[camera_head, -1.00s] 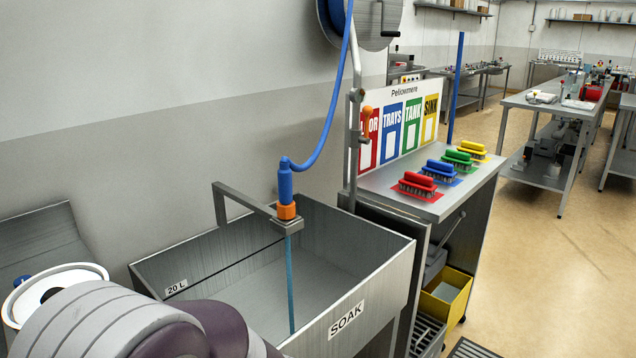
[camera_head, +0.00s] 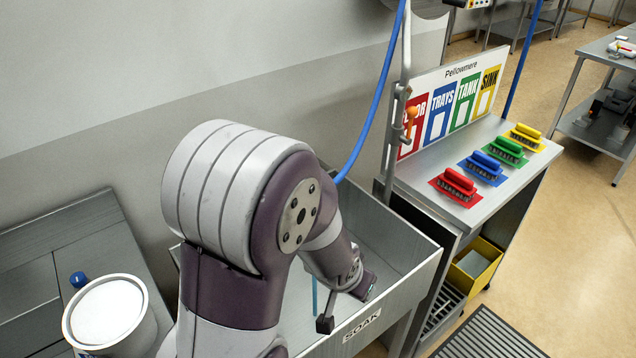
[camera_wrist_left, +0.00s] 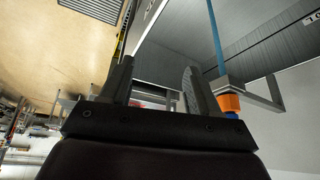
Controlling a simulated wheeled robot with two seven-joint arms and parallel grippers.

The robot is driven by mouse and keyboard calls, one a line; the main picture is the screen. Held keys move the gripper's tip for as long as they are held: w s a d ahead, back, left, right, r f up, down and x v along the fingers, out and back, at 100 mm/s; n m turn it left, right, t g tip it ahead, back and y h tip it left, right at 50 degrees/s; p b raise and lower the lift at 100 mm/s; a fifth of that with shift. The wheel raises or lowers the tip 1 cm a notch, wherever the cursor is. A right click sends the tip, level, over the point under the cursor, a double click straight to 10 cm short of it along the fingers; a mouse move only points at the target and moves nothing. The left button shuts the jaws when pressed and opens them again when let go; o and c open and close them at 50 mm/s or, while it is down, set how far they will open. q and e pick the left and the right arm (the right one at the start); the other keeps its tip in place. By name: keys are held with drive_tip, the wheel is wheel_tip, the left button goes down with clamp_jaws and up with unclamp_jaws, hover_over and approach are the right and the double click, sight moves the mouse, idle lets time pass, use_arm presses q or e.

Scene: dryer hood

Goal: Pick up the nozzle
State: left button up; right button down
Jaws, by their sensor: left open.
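The nozzle (camera_wrist_left: 229,103) shows in the left wrist view as an orange collar with a blue part, held at a grey bracket (camera_wrist_left: 262,92). A thin blue strand (camera_wrist_left: 215,35) runs from it towards the sink. In the head view my left arm hides the nozzle; the blue hose (camera_head: 372,110) passes behind that arm. My left gripper (camera_head: 345,304) is over the SOAK sink's front part. Its open jaws (camera_wrist_left: 157,72) are empty in the wrist view, with the nozzle to the right of them and apart from them. My right gripper is out of view.
The SOAK sink (camera_head: 415,262) has raised metal walls around my left gripper. To its right, a bench (camera_head: 420,187) holds several coloured brushes. A white bucket (camera_head: 108,310) stands at the lower left. A floor grate (camera_head: 490,335) lies at the lower right.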

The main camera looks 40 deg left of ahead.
use_arm(q)
drive_tip(key=a+r+n+t+y, duration=0.3)
drive_tip(key=a+r+t+y, duration=0.3)
drive_tip(key=a+t, duration=0.65)
drive_tip(key=shift+g+h, duration=0.3)
drive_tip(key=shift+g, duration=0.15)
drive_tip(key=p+x, duration=0.4)
drive_tip(key=x, duration=0.8)
drive_tip(key=shift+w+a+p, duration=0.15)
drive_tip(key=shift+a+p, duration=0.05)
drive_tip(key=shift+p, duration=0.2)
drive_tip(key=shift+w+a+f, duration=0.1)
drive_tip(key=shift+w, duration=0.15)
drive_tip(key=c, duration=1)
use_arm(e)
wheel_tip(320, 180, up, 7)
